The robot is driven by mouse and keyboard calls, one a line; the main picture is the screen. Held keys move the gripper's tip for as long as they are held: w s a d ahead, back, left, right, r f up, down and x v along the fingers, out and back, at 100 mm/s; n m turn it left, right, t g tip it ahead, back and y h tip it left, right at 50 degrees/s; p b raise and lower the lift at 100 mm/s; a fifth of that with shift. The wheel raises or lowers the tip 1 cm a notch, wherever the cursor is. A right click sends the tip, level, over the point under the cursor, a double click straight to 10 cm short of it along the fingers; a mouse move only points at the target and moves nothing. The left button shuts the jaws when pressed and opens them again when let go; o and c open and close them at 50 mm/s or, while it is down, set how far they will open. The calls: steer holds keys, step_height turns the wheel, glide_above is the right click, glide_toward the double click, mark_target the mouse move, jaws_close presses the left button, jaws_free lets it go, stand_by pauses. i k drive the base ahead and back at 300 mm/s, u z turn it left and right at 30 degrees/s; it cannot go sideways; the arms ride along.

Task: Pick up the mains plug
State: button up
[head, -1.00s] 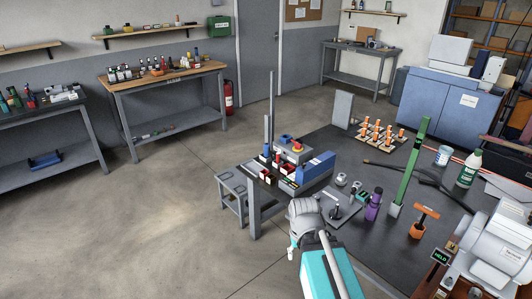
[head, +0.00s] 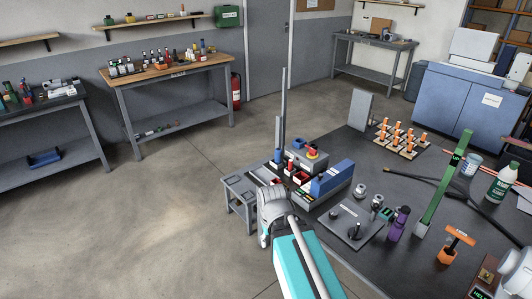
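I cannot make out the mains plug for certain. My arm, with a teal link and a grey joint, reaches up from the bottom centre, in front of the worktop's left edge. I see no fingers of my gripper.
A blue box (head: 333,180) and red-and-black bins stand at the worktop's left end. A purple bottle (head: 398,224), an orange-handled tool (head: 455,243) and a white-green bottle (head: 502,183) stand nearer the cable. Open floor lies to the left.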

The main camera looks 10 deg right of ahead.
mark_target(278, 161)
steer(key=i, duration=0.85)
steer(key=z, duration=0.5)
steer(key=i, duration=0.65)
steer(key=z, duration=0.3)
steer(key=k, duration=0.9)
steer(key=z, duration=0.15)
steer(key=i, duration=0.8)
steer(key=z, duration=0.05)
